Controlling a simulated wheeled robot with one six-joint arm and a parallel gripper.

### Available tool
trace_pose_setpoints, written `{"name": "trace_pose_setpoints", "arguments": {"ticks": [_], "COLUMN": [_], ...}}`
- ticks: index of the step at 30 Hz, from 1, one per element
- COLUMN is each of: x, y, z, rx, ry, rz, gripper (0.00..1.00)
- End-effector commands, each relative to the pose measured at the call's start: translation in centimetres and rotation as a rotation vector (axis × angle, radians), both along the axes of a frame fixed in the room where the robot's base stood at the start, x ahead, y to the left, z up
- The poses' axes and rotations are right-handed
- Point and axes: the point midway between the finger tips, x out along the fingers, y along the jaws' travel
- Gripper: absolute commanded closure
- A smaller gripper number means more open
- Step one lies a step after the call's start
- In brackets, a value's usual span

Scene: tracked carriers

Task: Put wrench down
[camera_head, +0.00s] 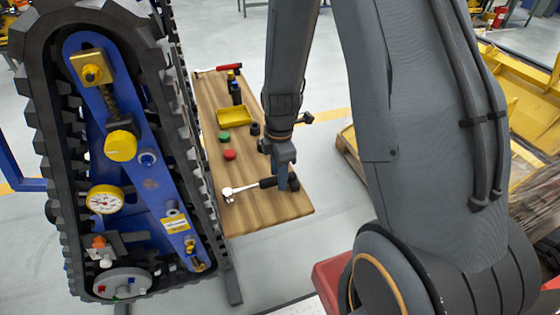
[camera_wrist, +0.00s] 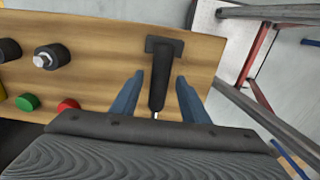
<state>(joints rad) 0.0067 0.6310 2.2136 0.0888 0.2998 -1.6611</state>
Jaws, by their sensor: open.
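The wrench (camera_head: 241,189) lies on the near end of the wooden table (camera_head: 265,213), its silver head to the left and its black handle to the right. In the wrist view its black handle (camera_wrist: 160,75) runs between the two blue fingers, with a gap on each side. My gripper (camera_head: 283,180) is down at the handle; in the wrist view my gripper (camera_wrist: 158,95) is open. The silver head is hidden behind the gripper body in the wrist view.
Red button (camera_head: 230,155), green button (camera_head: 224,136), yellow tray (camera_head: 234,116), dark socket (camera_head: 255,129) and a red-headed hammer (camera_head: 222,68) are farther along the table. A large tracked carrier (camera_head: 135,130) stands close at left. The table's near right corner is clear.

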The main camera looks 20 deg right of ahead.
Motion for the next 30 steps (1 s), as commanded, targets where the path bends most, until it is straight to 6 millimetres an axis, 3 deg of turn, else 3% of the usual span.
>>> {"name": "trace_pose_setpoints", "arguments": {"ticks": [21,30], "x": [0.2,-0.5], "y": [-0.3,-0.3], "z": [10.1,11.6], "rx": [0.0,-0.001], "ry": [-0.004,-0.005], "rz": [0.0,-0.072], "gripper": [0.59,0.59]}}
